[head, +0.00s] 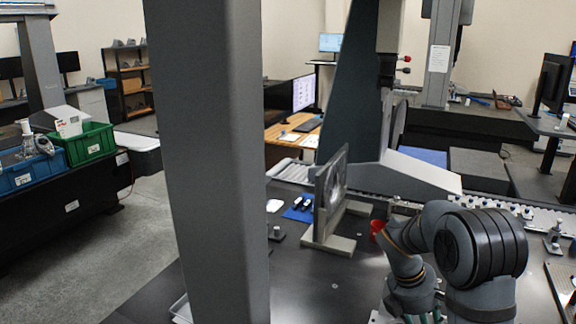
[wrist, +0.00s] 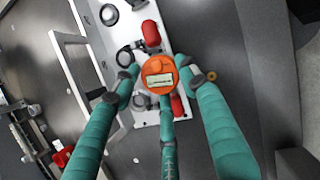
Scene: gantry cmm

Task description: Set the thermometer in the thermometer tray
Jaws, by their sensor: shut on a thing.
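An orange round-headed thermometer (wrist: 158,66) with a small pale display sits between the green fingers of my gripper (wrist: 160,78) in the wrist view. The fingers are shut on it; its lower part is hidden. In the head view my gripper (head: 415,308) is at the bottom edge, partly cut off, and the thermometer cannot be made out there. I cannot tell for sure which thing is the thermometer tray. A pale tray edge (head: 181,309) shows at the lower left, partly behind the grey column.
Below the gripper a white plate (wrist: 113,50) carries red-handled clamps (wrist: 151,33). An upright framed plate (head: 330,195) on feet stands mid-table.

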